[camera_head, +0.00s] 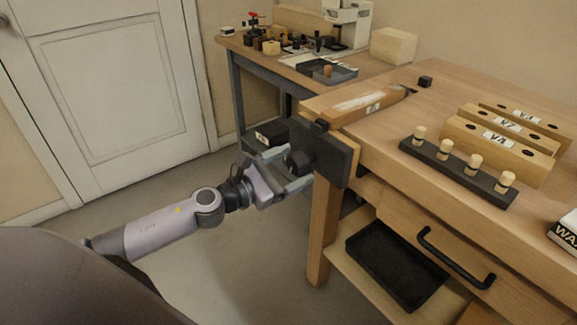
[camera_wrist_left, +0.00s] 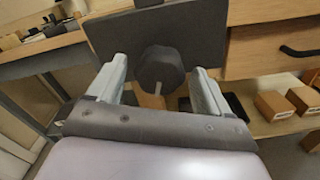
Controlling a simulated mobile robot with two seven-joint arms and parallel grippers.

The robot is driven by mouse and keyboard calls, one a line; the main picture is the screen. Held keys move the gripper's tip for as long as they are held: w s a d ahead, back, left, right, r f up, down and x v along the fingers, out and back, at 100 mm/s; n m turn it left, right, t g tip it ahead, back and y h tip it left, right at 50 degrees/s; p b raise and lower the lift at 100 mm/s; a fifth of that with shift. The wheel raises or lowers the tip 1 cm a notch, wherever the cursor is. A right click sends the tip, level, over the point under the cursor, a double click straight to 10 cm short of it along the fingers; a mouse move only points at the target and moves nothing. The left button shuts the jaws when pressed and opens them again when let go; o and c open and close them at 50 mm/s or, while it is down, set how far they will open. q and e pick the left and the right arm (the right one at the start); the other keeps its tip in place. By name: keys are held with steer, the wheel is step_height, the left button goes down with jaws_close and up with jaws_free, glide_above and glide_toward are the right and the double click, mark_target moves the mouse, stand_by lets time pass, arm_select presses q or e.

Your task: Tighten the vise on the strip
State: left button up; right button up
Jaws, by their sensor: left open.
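The vise (camera_head: 322,152) is a dark block on the left end of the wooden bench, with a dark round knob (camera_head: 297,162) facing my left arm. The strip (camera_head: 357,100), a long wooden piece with a pale patch and a label, lies on the bench top behind the vise. My left gripper (camera_head: 296,170) is open at the knob, with its fingers on either side. In the left wrist view the knob (camera_wrist_left: 160,69) sits between the two fingertips (camera_wrist_left: 163,75), with gaps visible on both sides. My right gripper is not in view.
A black rack with several wooden pegs (camera_head: 459,171) and labelled wooden blocks (camera_head: 500,135) stand on the bench. Below are a drawer with a black handle (camera_head: 455,260) and a shelf with a black tray (camera_head: 396,265). A cluttered side table (camera_head: 300,75) stands behind.

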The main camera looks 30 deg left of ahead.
arm_select(q)
steer(key=b+v, duration=0.2)
steer(key=v, duration=0.5)
steer(key=shift+b, duration=0.35)
